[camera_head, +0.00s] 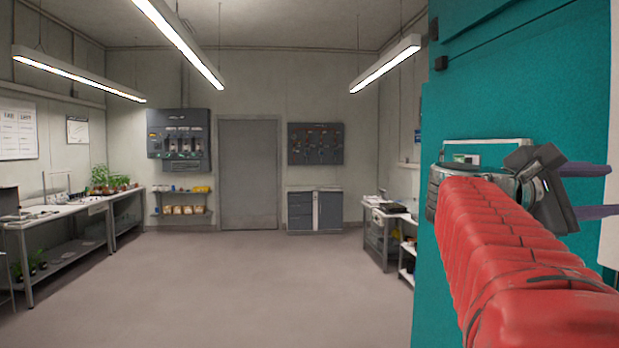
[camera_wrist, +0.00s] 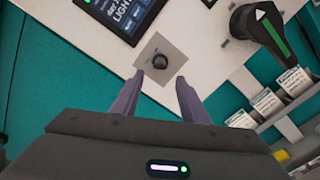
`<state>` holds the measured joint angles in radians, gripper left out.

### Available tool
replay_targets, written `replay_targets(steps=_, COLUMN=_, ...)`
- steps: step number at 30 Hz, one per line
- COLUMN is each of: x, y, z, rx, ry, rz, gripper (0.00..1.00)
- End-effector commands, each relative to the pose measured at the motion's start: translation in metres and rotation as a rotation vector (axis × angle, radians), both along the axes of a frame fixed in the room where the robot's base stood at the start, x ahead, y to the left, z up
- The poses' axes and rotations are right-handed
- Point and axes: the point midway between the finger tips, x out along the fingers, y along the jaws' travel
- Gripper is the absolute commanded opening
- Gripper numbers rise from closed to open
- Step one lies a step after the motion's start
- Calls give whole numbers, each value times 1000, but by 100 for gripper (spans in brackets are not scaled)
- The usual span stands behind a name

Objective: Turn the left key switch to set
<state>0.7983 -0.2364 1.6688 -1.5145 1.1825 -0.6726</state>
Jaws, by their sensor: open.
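In the wrist view a small round black switch (camera_wrist: 160,62) sits on a square grey plate (camera_wrist: 165,47) on a light panel. It looks like a key switch; whether it is the left one and its set mark cannot be made out. My gripper (camera_wrist: 160,80) is open, with its two purple-grey fingers apart and pointing at the plate. The switch shows between and just beyond the fingertips; no contact is visible. In the head view my gripper (camera_head: 606,191) is at the right edge beside the teal cabinet (camera_head: 520,70), and the switch is hidden.
A dark display (camera_wrist: 125,12) lies above left of the switch. A large black handle with a green stripe (camera_wrist: 265,30) is to its right. White-labelled items (camera_wrist: 268,103) stand on shelves lower right. The room's middle floor (camera_head: 260,285) is clear.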

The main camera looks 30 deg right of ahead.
Motion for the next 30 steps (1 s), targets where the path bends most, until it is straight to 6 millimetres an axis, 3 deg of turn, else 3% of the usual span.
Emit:
replay_targets(steps=19, x=-31, y=-70, z=-1, rx=2, ry=0, rz=-3, gripper=41)
replay_targets(steps=30, x=-35, y=-81, z=0, rx=1, ry=0, rz=0, gripper=41)
